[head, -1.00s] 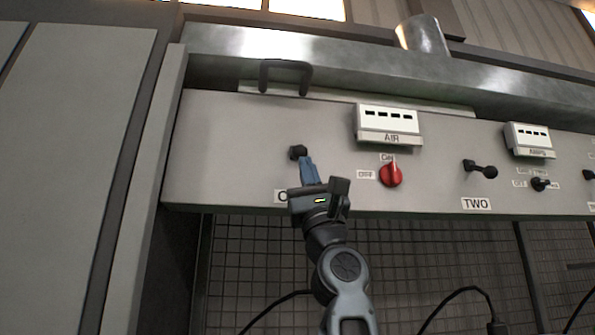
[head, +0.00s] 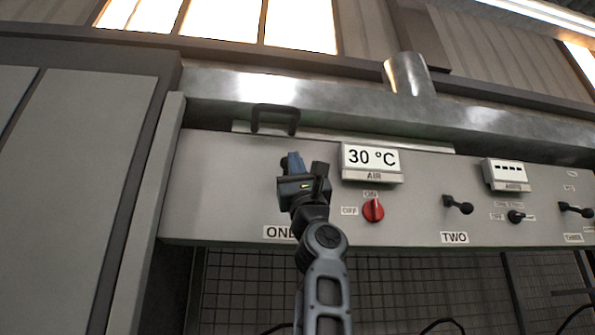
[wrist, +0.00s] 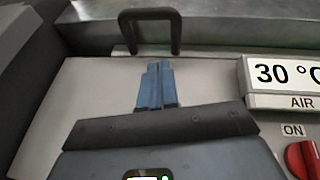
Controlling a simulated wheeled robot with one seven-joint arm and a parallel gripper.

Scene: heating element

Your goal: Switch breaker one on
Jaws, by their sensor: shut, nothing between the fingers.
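My gripper (head: 291,160) is shut, its blue fingers pointing up in front of the grey panel above the ONE label (head: 279,232). The shut fingers also show in the wrist view (wrist: 157,86), with bare panel around them. The black lever of breaker one is hidden behind my gripper in the head view and does not show in the wrist view, so I cannot tell its position. The AIR display (head: 371,158) reads 30 °C.
A red AIR knob (head: 373,209) with OFF and ON labels sits right of my gripper. The TWO lever (head: 458,205) and THREE lever (head: 575,209) are farther right. A dark handle (head: 275,118) stands above. Bare panel lies to the left.

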